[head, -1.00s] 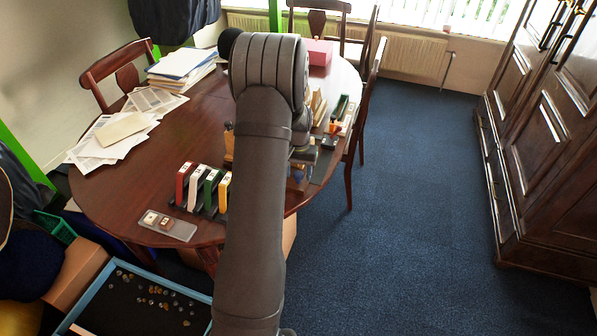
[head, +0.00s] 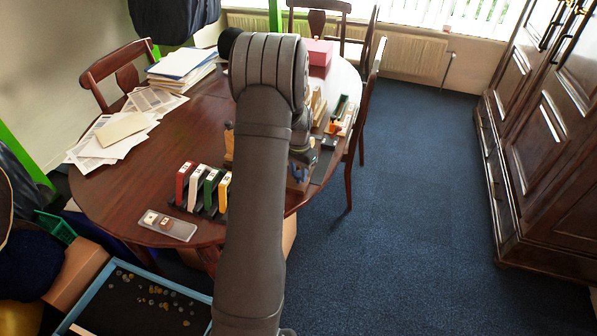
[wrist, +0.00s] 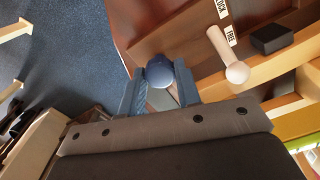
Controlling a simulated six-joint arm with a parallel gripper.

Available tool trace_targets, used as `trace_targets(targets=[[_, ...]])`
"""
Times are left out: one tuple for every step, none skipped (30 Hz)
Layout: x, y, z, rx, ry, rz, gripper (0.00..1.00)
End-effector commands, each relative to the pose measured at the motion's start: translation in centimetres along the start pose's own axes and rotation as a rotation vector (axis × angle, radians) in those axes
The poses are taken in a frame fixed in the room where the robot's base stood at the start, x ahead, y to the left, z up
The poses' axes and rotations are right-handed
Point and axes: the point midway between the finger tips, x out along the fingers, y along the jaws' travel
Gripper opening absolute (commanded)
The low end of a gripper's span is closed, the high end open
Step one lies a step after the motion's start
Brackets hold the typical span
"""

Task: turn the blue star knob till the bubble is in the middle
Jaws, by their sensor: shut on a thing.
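The blue knob (wrist: 159,70) shows as a rounded blue top in the wrist view, between the two blue fingers of my gripper (wrist: 160,78). The fingers are shut on it, one on each side. In the head view my gripper (head: 299,173) is small at the right edge of the table, beside my arm, which covers much of it. The knob's star shape cannot be made out, and no bubble or level can be made out in either view.
In the wrist view a pale lever with a ball end (wrist: 237,73) stands right of the knob, by labels reading LOCK and FREE (wrist: 230,35). A black block (wrist: 272,39) is beyond it. Upright coloured blocks (head: 204,190) stand on the table (head: 130,190).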

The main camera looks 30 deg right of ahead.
Motion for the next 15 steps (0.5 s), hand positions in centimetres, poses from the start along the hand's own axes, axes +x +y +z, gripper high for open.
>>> trace_targets(targets=[[-0.04, -0.01, -0.02, 0.003, 0.000, 0.000, 0.08], [-0.05, -0.01, -0.02, 0.003, 0.000, 0.000, 0.08], [-0.05, -0.01, -0.02, 0.002, 0.000, 0.000, 0.08], [-0.05, -0.01, -0.02, 0.002, 0.000, 0.000, 0.08], [-0.05, -0.01, -0.02, 0.002, 0.000, 0.000, 0.08], [-0.05, -0.01, -0.02, 0.001, 0.000, 0.000, 0.08], [-0.05, -0.01, -0.02, 0.001, 0.000, 0.000, 0.08], [-0.05, -0.01, -0.02, 0.001, 0.000, 0.000, 0.32], [-0.05, -0.01, -0.02, 0.001, 0.000, 0.000, 0.40], [-0.05, -0.01, -0.02, 0.000, 0.000, 0.000, 0.46], [-0.05, -0.01, -0.02, 0.000, 0.000, 0.000, 0.51], [-0.04, -0.01, -0.01, 0.000, 0.000, 0.000, 0.51], [-0.04, -0.01, -0.01, 0.000, 0.000, 0.000, 0.51], [-0.04, -0.01, -0.01, 0.000, 0.000, 0.000, 0.51], [-0.03, -0.01, -0.01, 0.000, 0.000, 0.000, 0.51]])
